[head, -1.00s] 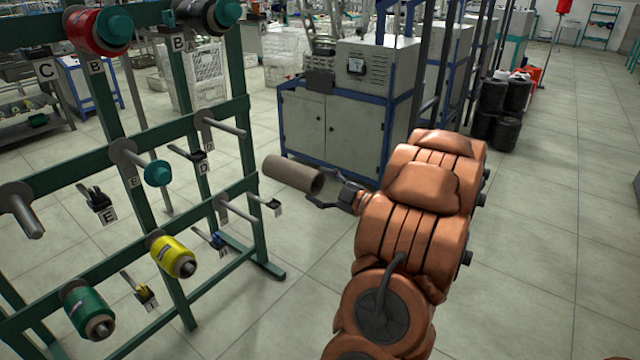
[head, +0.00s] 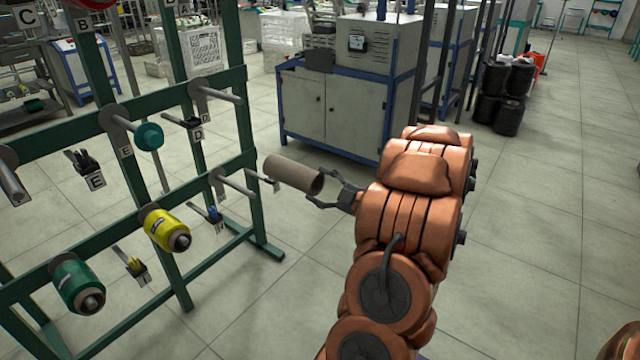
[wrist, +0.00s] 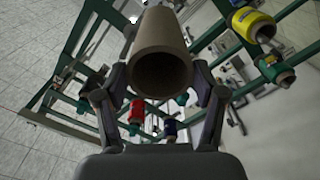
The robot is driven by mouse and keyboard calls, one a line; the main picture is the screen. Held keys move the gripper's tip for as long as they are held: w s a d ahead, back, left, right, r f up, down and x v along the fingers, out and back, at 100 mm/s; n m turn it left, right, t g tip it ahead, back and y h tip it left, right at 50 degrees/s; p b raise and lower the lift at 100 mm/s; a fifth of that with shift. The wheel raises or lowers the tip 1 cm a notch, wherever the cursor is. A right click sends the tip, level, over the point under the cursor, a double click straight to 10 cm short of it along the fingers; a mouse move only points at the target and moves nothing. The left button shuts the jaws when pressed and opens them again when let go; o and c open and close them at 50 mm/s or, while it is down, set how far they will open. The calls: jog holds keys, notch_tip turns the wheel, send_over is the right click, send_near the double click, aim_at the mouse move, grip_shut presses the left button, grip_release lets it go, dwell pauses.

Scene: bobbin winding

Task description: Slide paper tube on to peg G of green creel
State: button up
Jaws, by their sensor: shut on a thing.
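A brown paper tube (head: 293,174) is held level by my gripper (head: 326,195), left of my arm in the head view. In the wrist view the tube (wrist: 160,40) points away, its open near end facing the camera between the fingers of my gripper (wrist: 163,88). The green creel (head: 248,125) stands at left. Its bare lower right peg (head: 236,185) points toward the tube; I cannot read its label surely, but it fits the place of G. The tube's far end is right of and above the peg tip, apart from it in the picture.
A thin guide arm (head: 264,181) sits beside the bare peg, close to the tube's far end. Yellow (head: 165,229) and green (head: 78,286) spools fill lower pegs to the left; another bare peg (head: 222,94) is above.

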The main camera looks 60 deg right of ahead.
notch_tip(320, 180, down, 9)
jog(key=b, duration=0.5)
jog(key=shift+f, duration=0.15)
notch_tip(320, 180, down, 8)
jog(key=b, duration=0.5)
dwell(0.3)
jog(key=shift+w, duration=0.1)
jog(key=w, duration=1.2)
jog(key=shift+w+p, duration=0.4)
dwell(0.3)
jog(key=shift+w+d, duration=0.1)
